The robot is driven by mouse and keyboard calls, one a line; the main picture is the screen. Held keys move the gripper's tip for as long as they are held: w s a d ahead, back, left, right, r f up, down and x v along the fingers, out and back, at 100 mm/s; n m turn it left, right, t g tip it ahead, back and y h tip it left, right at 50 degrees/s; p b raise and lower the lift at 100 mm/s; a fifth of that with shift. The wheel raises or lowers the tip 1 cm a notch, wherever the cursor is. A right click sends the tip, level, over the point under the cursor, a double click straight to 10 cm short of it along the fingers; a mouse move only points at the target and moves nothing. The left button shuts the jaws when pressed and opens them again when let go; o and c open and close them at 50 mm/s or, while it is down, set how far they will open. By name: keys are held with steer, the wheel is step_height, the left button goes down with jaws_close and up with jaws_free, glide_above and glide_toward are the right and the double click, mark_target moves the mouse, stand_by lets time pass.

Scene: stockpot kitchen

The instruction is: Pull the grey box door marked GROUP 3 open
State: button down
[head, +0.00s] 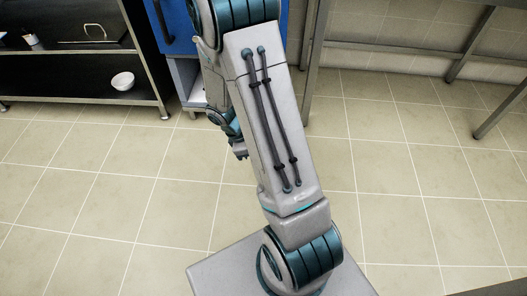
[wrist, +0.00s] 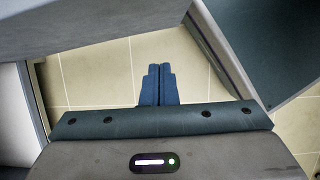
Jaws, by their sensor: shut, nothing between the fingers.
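My gripper (wrist: 157,84) shows in the wrist view with its two dark blue fingers together and nothing between them. The tiled floor shows beyond the fingertips. No GROUP 3 marking is readable in either view, so I cannot tell where the grey box door is. A grey slab (wrist: 75,28) crosses the top left of the wrist view, apart from the fingers in the picture; I cannot tell whether it is the door.
A blue cabinet front (head: 177,27) stands behind my arm in the head view. A dark metal shelf unit (head: 75,58) with a white bowl (head: 122,81) is at the left. Metal table legs (head: 497,113) stand at the right. A dark panel (wrist: 262,40) fills the wrist view's upper right.

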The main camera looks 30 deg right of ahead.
steer(key=a+p+v, duration=0.1)
steer(key=p+v, duration=0.3)
steer(key=v, duration=0.6)
steer(key=shift+w+a+r, duration=0.1)
steer(key=shift+w, duration=0.05)
steer(key=s+a+r+m+t+y+p, duration=0.1)
steer(key=s+r+m+p, duration=0.2)
steer(key=r+p, duration=0.5)
steer(key=s+a+r+m+t+y+p, duration=0.1)
steer(key=s+r+m+p, duration=0.3)
steer(key=r, duration=1.8)
steer(key=s+a+r+m+t+y+p, duration=0.1)
steer(key=s+a+r+m+t+p, duration=0.1)
steer(key=r+p, duration=1.2)
steer(key=s+r+m+t, duration=0.1)
steer(key=s+m, duration=0.1)
steer(key=shift+s+m+y, duration=0.2)
steer(key=shift+m+y, duration=0.2)
steer(key=shift+s+d+f, duration=0.1)
steer(key=shift+d, duration=0.05)
